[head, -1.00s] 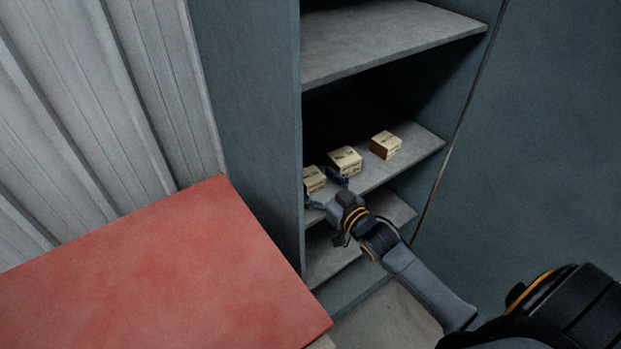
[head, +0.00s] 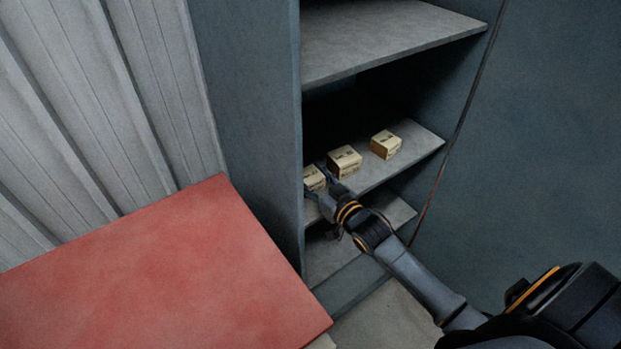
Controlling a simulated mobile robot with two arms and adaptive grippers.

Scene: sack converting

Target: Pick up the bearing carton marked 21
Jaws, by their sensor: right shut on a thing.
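Three small tan cartons stand in a row on a middle shelf of the cabinet. The left carton (head: 315,178) is at the shelf's left end, partly hidden by the cabinet side and my gripper. The middle carton (head: 344,161) and the right carton (head: 385,144) stand behind it to the right. Their printed marks are too small to read, so I cannot tell which is 21. My right gripper (head: 320,184) is shut on the left carton, with its fingers at the carton's sides. The carton appears to be at shelf level. My left gripper is out of view.
The grey shelf (head: 415,145) has bare room to the right of the cartons. Another shelf (head: 380,35) lies above and one below. The cabinet's side panel (head: 250,120) stands close on the left. A red surface (head: 160,280) fills the lower left.

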